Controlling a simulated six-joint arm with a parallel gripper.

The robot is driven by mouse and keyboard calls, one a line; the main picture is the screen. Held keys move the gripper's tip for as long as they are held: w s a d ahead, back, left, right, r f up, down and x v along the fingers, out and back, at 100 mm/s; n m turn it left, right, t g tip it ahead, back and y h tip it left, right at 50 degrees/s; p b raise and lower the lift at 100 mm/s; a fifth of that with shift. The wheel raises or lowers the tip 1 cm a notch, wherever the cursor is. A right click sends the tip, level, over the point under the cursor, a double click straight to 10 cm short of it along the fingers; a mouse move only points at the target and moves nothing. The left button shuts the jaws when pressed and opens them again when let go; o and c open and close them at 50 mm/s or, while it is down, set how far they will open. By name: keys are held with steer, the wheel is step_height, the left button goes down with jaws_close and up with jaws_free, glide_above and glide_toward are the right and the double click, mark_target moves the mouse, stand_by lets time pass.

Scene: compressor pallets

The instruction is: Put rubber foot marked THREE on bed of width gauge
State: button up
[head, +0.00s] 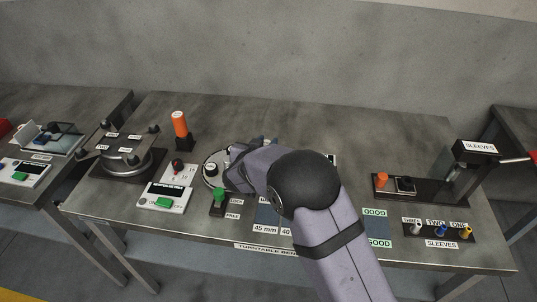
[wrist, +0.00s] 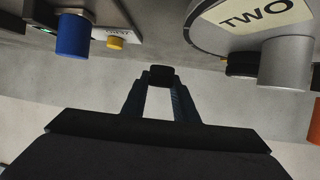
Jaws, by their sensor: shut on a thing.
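In the wrist view my gripper (wrist: 160,78) is closed on a small dark piece (wrist: 160,71) at its fingertips. No marking shows on that piece, so I cannot tell whether it is the foot marked THREE. In the head view my own arm hides the fingertips and what they hold, over the middle of the bench. A round dark fixture (head: 124,150) with several labels and dark knobs around its rim stands at the left of the bench. I cannot make out for certain which device is the width gauge or where its bed is.
A display box with a green button (head: 164,203), a green LOCK/FREE lever (head: 219,196) and an orange cylinder (head: 181,124) stand left of my arm. A sleeve rack (head: 439,234) and a dark fixture with a red handle (head: 475,149) are at right. The back strip is clear.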

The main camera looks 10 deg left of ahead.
steer(key=shift+f, duration=2.4)
steer(key=shift+f, duration=0.2)
steer(key=o, duration=0.8)
steer(key=shift+c, duration=0.2)
steer(key=shift+r, duration=0.1)
steer(key=shift+r, duration=0.15)
steer(key=shift+o, duration=0.3)
steer(key=b+v, duration=0.1)
steer(key=v, duration=1.1)
